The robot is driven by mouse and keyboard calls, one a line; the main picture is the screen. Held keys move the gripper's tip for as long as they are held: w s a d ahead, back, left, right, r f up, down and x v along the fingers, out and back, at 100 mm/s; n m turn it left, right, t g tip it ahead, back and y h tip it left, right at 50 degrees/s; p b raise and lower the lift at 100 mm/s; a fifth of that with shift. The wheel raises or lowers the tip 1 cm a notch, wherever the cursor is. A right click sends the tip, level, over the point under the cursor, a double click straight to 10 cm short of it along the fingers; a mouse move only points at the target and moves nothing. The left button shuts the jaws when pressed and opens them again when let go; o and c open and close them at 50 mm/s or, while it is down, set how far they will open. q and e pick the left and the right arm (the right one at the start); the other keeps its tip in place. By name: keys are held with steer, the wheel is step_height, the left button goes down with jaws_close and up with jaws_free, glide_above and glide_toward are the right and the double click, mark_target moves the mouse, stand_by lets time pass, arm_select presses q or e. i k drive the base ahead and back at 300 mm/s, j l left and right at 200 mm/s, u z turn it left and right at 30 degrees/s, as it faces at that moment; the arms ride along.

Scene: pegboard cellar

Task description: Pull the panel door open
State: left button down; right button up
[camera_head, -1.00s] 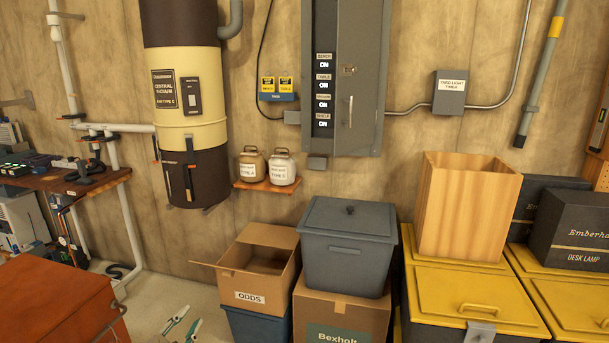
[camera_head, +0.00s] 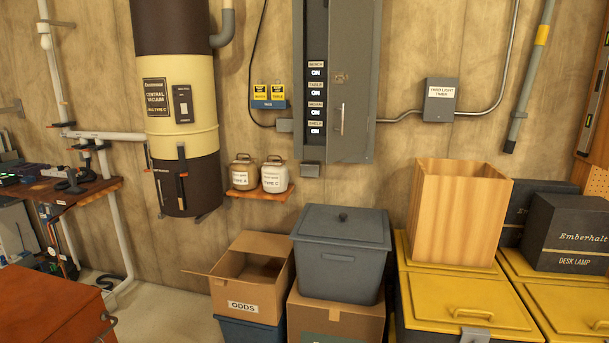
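The grey panel (camera_head: 369,130) hangs on the wall at the top centre, its top cut off by the picture edge. Its door (camera_head: 355,50) has an upright silver handle (camera_head: 341,119) near the left edge and a small latch plate above it. Left of the door, a dark strip (camera_head: 317,98) carries several labelled switches marked ON. I cannot tell whether the door is fully closed or slightly ajar. Neither of my grippers shows in the head view.
Below the panel, a lidded grey bin (camera_head: 340,262) stands on a cardboard box beside an open ODDS box (camera_head: 245,285). Yellow-lidded crates (camera_head: 465,295) and a wooden bin (camera_head: 457,215) are at right. A small shelf (camera_head: 260,193) holds two jars. Some floor is clear at lower left.

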mark_target(350, 32)
steer(key=i+z, duration=0.15)
steer(key=i, duration=0.3)
steer(key=i+j+z, duration=0.15)
steer(key=i, duration=0.3)
